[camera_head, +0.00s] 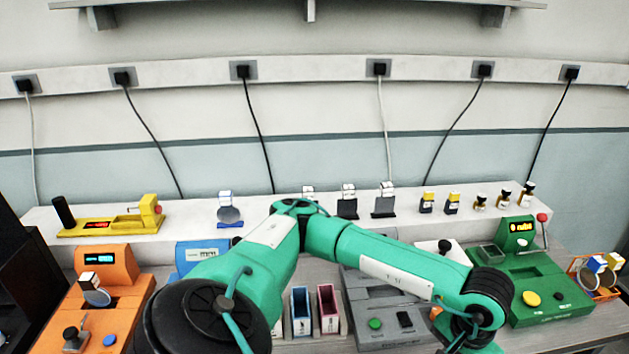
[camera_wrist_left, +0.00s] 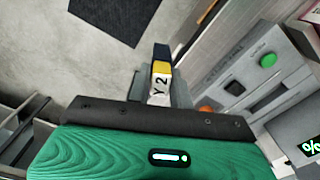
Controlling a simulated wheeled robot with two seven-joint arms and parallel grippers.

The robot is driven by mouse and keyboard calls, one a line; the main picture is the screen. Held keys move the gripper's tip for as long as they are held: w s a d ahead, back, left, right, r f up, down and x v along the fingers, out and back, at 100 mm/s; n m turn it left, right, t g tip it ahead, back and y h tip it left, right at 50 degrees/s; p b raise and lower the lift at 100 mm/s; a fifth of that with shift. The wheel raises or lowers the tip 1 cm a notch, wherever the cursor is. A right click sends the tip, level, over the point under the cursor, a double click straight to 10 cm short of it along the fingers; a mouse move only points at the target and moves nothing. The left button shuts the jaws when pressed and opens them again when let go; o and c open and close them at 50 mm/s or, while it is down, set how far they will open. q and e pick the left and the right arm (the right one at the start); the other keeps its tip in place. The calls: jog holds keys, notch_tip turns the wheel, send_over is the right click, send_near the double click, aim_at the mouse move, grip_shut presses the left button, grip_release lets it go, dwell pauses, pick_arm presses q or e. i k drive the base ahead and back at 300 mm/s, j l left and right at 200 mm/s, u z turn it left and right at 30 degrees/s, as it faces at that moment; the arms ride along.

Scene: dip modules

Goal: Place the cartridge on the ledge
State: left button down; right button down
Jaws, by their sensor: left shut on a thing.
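In the left wrist view my left gripper (camera_wrist_left: 160,88) is shut on a small cartridge (camera_wrist_left: 161,71). The cartridge has a white face marked "Y2", a yellow band and a dark blue end. In the head view my left arm reaches across the middle to the lower right; the gripper and the held cartridge cannot be made out there. The white ledge (camera_head: 275,246) runs along the back of the bench. Several yellow-and-dark cartridges, one of them this one (camera_head: 427,203), stand on its right part. My right gripper is not in view.
An orange machine (camera_head: 107,258) and a blue one (camera_head: 190,257) stand at left, a grey machine (camera_head: 375,338) in the middle, a green machine (camera_head: 540,290) at right. White-topped dark modules (camera_head: 384,205) stand on the ledge. A yellow device (camera_head: 110,224) sits at its left end.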

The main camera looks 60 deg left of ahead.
aim_at(257, 214)
jog(key=k+u, duration=0.15)
jog(key=u, duration=0.95)
jog(key=i+j+u, duration=0.3)
jog(key=i+j, duration=0.2)
